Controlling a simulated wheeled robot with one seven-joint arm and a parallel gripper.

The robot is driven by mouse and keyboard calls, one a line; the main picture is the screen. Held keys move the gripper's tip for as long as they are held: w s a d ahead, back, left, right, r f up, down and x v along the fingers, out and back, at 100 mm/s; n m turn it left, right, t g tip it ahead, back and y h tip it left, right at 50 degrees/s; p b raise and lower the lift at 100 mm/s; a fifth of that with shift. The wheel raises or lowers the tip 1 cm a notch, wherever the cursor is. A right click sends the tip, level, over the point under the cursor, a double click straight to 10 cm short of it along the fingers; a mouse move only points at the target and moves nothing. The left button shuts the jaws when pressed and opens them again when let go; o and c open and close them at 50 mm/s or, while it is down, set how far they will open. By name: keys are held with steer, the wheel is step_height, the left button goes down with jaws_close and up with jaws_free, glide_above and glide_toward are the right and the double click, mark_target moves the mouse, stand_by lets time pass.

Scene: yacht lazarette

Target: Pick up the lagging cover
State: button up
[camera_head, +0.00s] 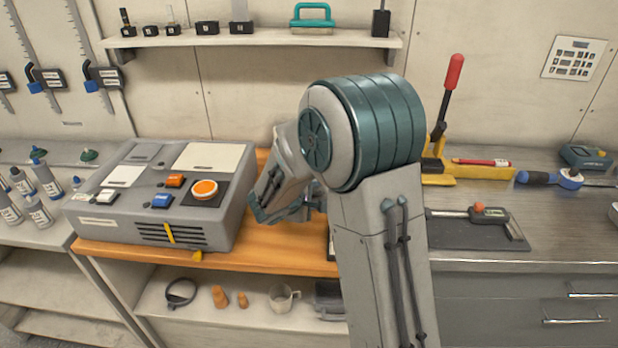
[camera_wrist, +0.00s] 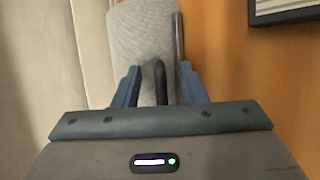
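In the wrist view a grey, textured piece (camera_wrist: 143,35) lies ahead of my gripper (camera_wrist: 160,85); it looks like the lagging cover, but I cannot be sure. A thin dark rod or edge (camera_wrist: 178,40) runs along its right side. A dark, narrow upright handle or strap (camera_wrist: 160,82) stands between my two blue fingers, with gaps on both sides. The fingers are apart, and I see no contact. In the head view my gripper (camera_head: 285,207) is low over the orange bench top, right of the grey console. My arm hides part of that area, and I cannot make out the cover there.
The grey console (camera_head: 160,195) stands close left of my gripper on the orange bench top (camera_head: 280,248). A dark-framed panel (camera_wrist: 285,10) lies at the wrist view's upper right. A dark mat with a gauge (camera_head: 465,235) and a red-handled lever (camera_head: 447,90) are right of my arm.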

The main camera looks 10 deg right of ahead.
jaws_close()
steer(key=shift+f, duration=0.1)
stand_by(1.3)
